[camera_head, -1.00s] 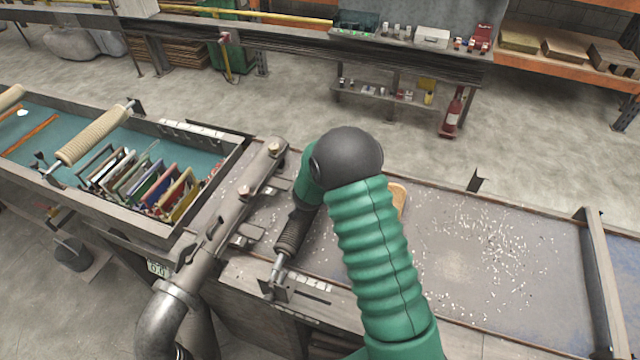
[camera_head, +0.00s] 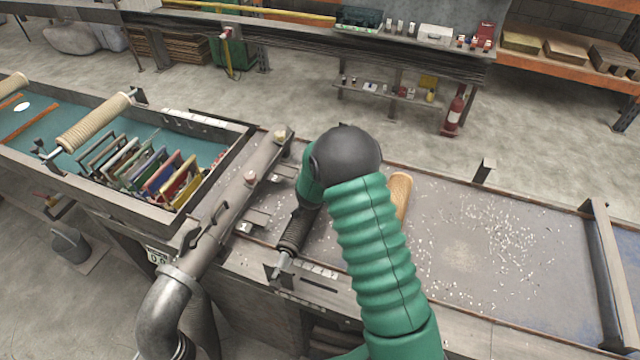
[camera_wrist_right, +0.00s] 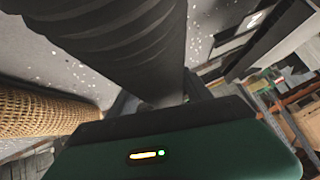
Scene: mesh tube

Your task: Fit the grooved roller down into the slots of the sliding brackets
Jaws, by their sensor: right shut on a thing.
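The dark grooved roller (camera_head: 297,232) slants across the near part of the bed, left of my right arm. Its near end with a pale shaft tip is at the near bracket (camera_head: 272,272) on the front rail; I cannot tell whether it sits in the slot. My arm hides its far end. My right gripper (camera_wrist_right: 160,108) is shut on the roller, whose ridges fill the middle of the right wrist view (camera_wrist_right: 130,45). In the head view the gripper is behind my green sleeve. An upright plate (camera_head: 484,170), perhaps the far bracket, stands on the far rail. My left gripper is not in view.
A tan textured roller (camera_head: 400,196) lies just right of my arm. A thick pipe (camera_head: 225,205) crosses left of the dark roller. Beyond it is a teal-floored tray (camera_head: 230,127) with several coloured frames. The bed's right side is open, strewn with white flecks.

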